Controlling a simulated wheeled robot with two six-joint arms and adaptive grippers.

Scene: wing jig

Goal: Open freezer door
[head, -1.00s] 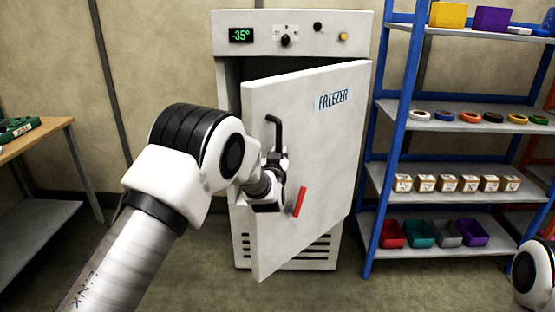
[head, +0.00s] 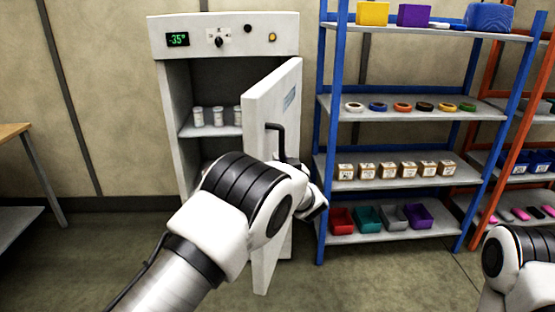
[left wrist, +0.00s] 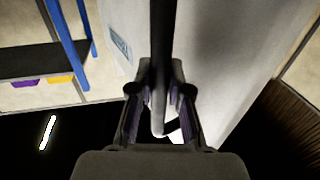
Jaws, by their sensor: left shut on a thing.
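The white freezer (head: 180,90) stands at centre left with a green -35° display. Its door (head: 270,100) is wide open, swung out toward me and seen at a steep angle. White jars (head: 218,117) stand on an inside shelf. The black door handle (head: 281,142) shows above my left arm. In the left wrist view my left gripper (left wrist: 160,92) is shut on the handle (left wrist: 162,35), which runs between its fingers. In the head view my arm hides the grasp. My right arm shows at the right edge; its gripper is out of view.
A blue-framed shelf (head: 325,140) with rings, boxes and coloured bins stands close to the right of the open door. An orange rack (head: 521,120) is beyond it. A wooden-topped table (head: 12,131) is at the far left. Floor is clear between the table and the freezer.

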